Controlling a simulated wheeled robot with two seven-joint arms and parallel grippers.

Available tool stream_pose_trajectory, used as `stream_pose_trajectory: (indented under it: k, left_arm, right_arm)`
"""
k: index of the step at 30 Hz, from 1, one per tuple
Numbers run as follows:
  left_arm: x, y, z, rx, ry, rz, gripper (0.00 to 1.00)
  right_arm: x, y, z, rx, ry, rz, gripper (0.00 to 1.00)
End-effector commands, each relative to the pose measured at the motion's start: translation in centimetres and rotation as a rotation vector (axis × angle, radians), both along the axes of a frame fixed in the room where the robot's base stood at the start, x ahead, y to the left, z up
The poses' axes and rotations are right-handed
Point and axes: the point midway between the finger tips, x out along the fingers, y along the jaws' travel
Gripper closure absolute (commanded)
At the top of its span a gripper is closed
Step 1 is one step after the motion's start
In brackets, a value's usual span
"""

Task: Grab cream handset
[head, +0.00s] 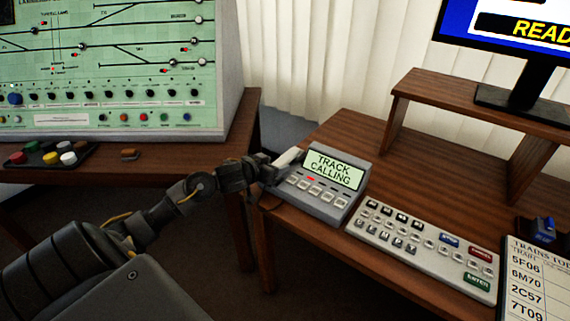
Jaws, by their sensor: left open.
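The cream handset (288,157) rests along the left side of a grey phone unit (325,208), and only its upper end shows clearly. The gripper hides the handset's lower part. I cannot tell whether the fingers touch it or stand around it. My right gripper is out of view.
A keypad (425,245) lies right of the phone unit, with a train list (525,285) beyond it. A wooden riser (470,105) carries a monitor (510,30). At left, a green track panel (110,70) stands on another desk. A gap separates the desks.

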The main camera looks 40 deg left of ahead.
Motion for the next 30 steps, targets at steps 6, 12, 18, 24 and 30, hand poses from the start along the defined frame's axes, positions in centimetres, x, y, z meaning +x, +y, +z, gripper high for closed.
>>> stream_pose_trajectory:
  k: [6,12,18,24,30]
  left_arm:
    - [2.6,0.2,-1.2,-0.003,-0.001,0.001,0.4]
    - [2.9,0.2,-1.4,0.0,-0.001,0.0,0.4]
    - [2.9,0.2,-1.4,0.0,-0.001,0.0,0.54]
    - [2.9,0.2,-1.3,0.0,-0.001,0.0,0.81]
    - [2.9,0.2,-1.3,0.0,-0.003,0.0,0.93]
  right_arm:
    - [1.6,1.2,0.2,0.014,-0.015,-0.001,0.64]
    - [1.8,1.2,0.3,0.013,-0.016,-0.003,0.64]
    - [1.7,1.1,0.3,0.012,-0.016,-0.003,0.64]
    - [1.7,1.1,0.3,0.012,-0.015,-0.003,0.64]
    - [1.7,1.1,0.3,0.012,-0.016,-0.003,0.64]
